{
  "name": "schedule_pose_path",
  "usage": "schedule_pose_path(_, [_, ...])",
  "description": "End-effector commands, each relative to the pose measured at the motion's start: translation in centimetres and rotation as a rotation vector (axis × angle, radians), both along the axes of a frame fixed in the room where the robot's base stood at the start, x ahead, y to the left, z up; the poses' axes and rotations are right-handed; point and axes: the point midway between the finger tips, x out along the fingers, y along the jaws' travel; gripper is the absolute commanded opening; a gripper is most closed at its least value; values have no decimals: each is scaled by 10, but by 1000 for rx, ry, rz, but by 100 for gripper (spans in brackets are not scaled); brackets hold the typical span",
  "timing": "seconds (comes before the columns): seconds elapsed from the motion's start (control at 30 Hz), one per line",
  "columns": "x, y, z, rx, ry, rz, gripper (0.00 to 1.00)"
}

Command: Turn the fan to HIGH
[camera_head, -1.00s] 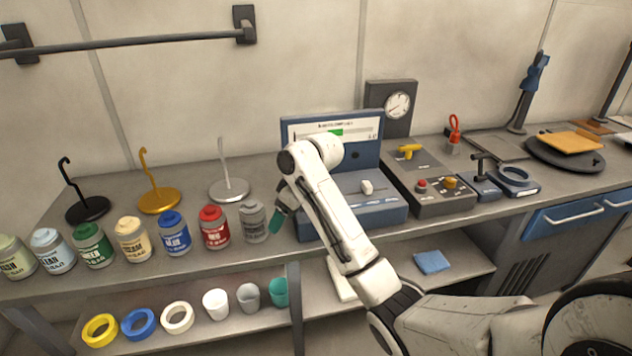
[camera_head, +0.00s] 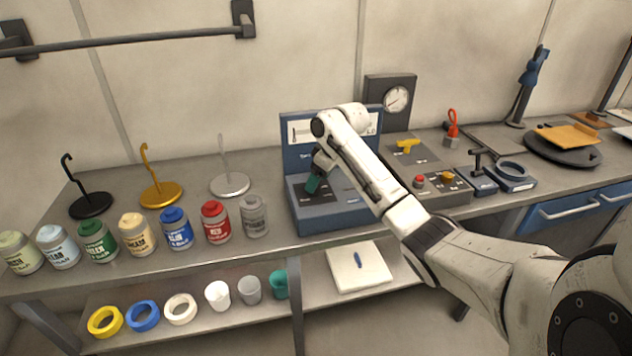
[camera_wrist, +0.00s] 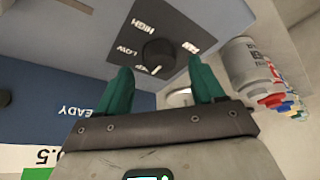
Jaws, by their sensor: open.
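A black round knob (camera_wrist: 158,55) with a white pointer line sits on a dark dial panel (camera_wrist: 112,48) in the wrist view. HIGH and LOW are readable around it; the other labels are hard to read. The pointer line is at the lower side of the knob, away from HIGH. The panel is on the blue console (camera_head: 345,218); in the head view my gripper hides the knob. My gripper (camera_head: 312,184) is over the left part of the console. Its green fingers (camera_wrist: 163,85) are apart and empty, just short of the knob in the wrist picture; contact cannot be told.
Several labelled cans stand left of the console, the grey one (camera_head: 254,216) closest. A grey button box (camera_head: 440,192) with red and yellow buttons is at right. A silver hook stand (camera_head: 230,185) stands behind the cans. My arm crosses the console's right part.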

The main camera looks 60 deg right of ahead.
Motion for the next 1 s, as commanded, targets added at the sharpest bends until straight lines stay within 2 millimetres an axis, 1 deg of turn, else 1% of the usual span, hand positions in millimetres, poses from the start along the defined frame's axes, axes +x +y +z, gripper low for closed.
schedule_pose_path(0.1, [5,0,-12,1,2,0,68])
schedule_pose_path(0.2, [8,-1,-19,0,1,0,68])
schedule_pose_path(0.53, [9,-1,-22,0,0,0,68])
schedule_pose_path(0.57, [9,-1,-22,0,0,0,66])
schedule_pose_path(1.0, [9,-1,-22,0,0,0,24])
